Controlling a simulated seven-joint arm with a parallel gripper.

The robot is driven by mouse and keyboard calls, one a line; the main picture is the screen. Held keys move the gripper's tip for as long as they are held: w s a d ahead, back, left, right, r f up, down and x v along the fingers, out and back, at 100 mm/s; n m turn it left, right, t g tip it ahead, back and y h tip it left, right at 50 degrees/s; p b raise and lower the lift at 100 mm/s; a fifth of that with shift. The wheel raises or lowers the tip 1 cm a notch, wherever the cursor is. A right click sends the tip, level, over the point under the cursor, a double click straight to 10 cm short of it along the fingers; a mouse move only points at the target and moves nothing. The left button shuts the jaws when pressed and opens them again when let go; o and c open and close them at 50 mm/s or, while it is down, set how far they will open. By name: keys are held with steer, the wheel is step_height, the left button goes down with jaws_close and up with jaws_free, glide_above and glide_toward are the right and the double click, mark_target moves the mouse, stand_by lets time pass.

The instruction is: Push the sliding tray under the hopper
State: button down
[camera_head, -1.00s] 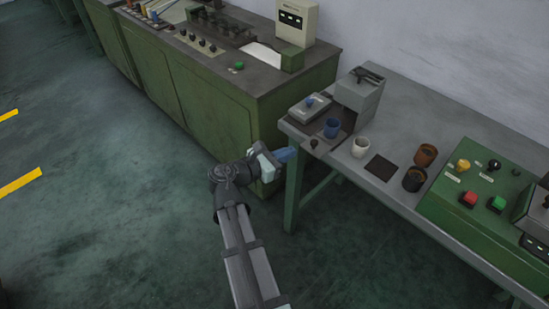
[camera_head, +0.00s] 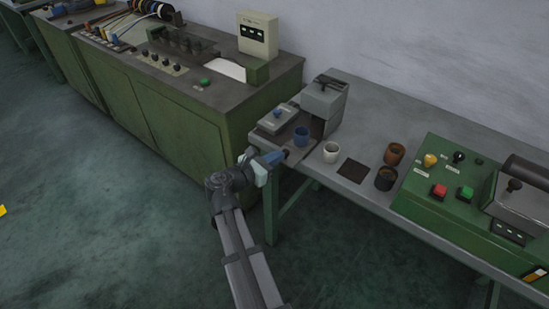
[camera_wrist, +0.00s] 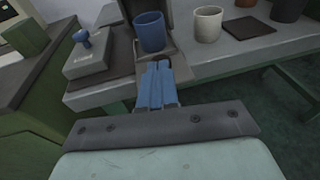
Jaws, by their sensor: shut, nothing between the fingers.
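The dark sliding tray (camera_head: 306,149) lies at the left end of the grey bench with a blue cup (camera_head: 301,136) standing on it. The cup also shows in the wrist view (camera_wrist: 150,32). The grey hopper (camera_head: 323,100) stands behind the tray, and the cup is in front of it. A small dark knob (camera_head: 287,153) is at the tray's front edge. My gripper (camera_head: 277,157) is shut and empty, its blue fingertips right at the knob. In the wrist view the fingertips (camera_wrist: 163,66) partly cover the knob; I cannot tell whether they touch it.
A grey box with a blue knob (camera_head: 278,120) sits left of the tray. A green control panel (camera_head: 470,195) is farther right. A green cabinet (camera_head: 190,110) stands at left.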

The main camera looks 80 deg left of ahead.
mark_target(295, 138)
steer(key=w+a, duration=0.7)
steer(key=shift+w+a, duration=0.25)
steer(key=shift+a, duration=0.15)
steer(key=shift+w+a, duration=0.25)
steer(key=shift+w, duration=0.1)
steer(key=shift+w+r, duration=0.1)
steer(key=shift+r, duration=0.05)
steer(key=v, duration=1.4)
steer(key=shift+s+d, duration=0.25)
steer(key=shift+s, duration=0.1)
